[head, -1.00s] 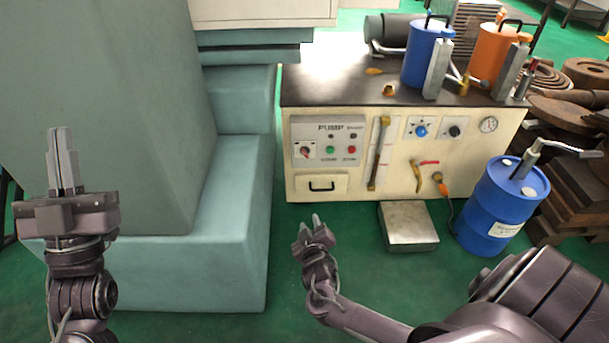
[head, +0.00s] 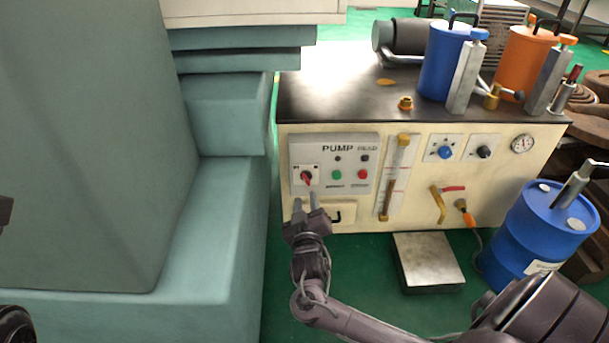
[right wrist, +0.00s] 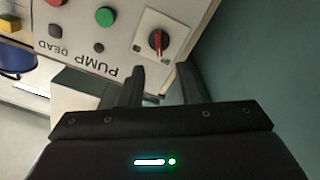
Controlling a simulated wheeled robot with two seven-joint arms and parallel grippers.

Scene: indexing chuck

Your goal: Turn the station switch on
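The station switch (head: 306,177) is a red rotary knob on a white square plate, at the left of the grey panel marked PUMP (head: 334,158). It also shows in the right wrist view (right wrist: 158,40), upside down, just beyond the fingertips. My right gripper (head: 312,203) is just below the switch in the head view, its fingers pointing up at the panel. In the right wrist view its two fingers (right wrist: 160,70) are apart with nothing between them, and I see no contact with the knob. Of my left arm only dark parts show at the left edge; its fingers are out of view.
Green (head: 335,174) and red (head: 363,174) buttons sit right of the switch. A drawer with a black handle (head: 338,216) is below. A large teal machine body (head: 225,200) stands close on the left. A blue drum (head: 540,225) and metal block (head: 428,260) are at right.

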